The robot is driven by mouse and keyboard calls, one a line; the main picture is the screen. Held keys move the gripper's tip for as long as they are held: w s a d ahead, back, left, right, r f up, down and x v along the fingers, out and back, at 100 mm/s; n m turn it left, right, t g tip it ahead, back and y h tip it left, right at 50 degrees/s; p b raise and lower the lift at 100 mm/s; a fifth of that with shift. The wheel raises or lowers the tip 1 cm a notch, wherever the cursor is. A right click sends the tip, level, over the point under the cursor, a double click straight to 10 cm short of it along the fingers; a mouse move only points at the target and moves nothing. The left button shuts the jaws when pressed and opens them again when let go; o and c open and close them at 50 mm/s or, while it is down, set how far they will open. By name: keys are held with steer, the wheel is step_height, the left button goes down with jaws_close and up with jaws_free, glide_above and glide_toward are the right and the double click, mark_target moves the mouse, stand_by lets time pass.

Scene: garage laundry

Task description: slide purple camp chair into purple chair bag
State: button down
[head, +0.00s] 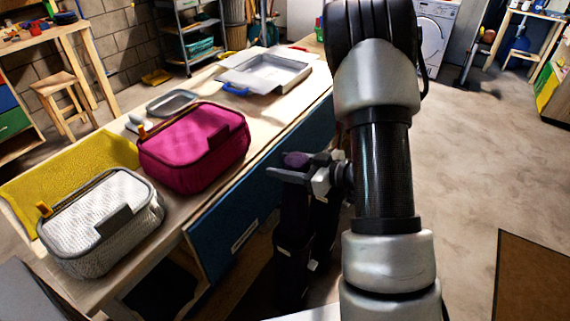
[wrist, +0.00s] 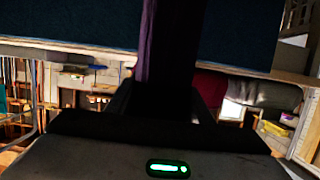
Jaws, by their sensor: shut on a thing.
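My gripper (head: 300,176) is beside the blue front of the workbench, shut on a dark purple, long, narrow thing (head: 297,160) that looks like the folded purple camp chair. In the wrist view the same purple chair (wrist: 161,45) stands upright between the two fingers of my gripper (wrist: 163,100). In the head view its rounded purple top shows just above the fingers and a dark length hangs below them. The lower part is in deep shadow. I cannot make out the purple chair bag for certain, nor whether the chair touches it.
A wooden stool (head: 62,95) stands at left. Open floor (head: 490,150) lies at right, with a brown mat (head: 535,275).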

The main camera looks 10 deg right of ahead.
steer(key=shift+w+f+b, duration=0.1)
steer(key=shift+f+b, duration=4.15)
steer(key=shift+f, duration=1)
steer(key=shift+f+b, duration=0.8)
steer(key=shift+f, duration=2.1)
steer(key=shift+f, duration=0.35)
steer(key=c, duration=0.8)
jaws_free()
steer(key=p+v, duration=0.4)
steer(key=v, duration=1.3)
steer(key=shift+d+r, duration=0.15)
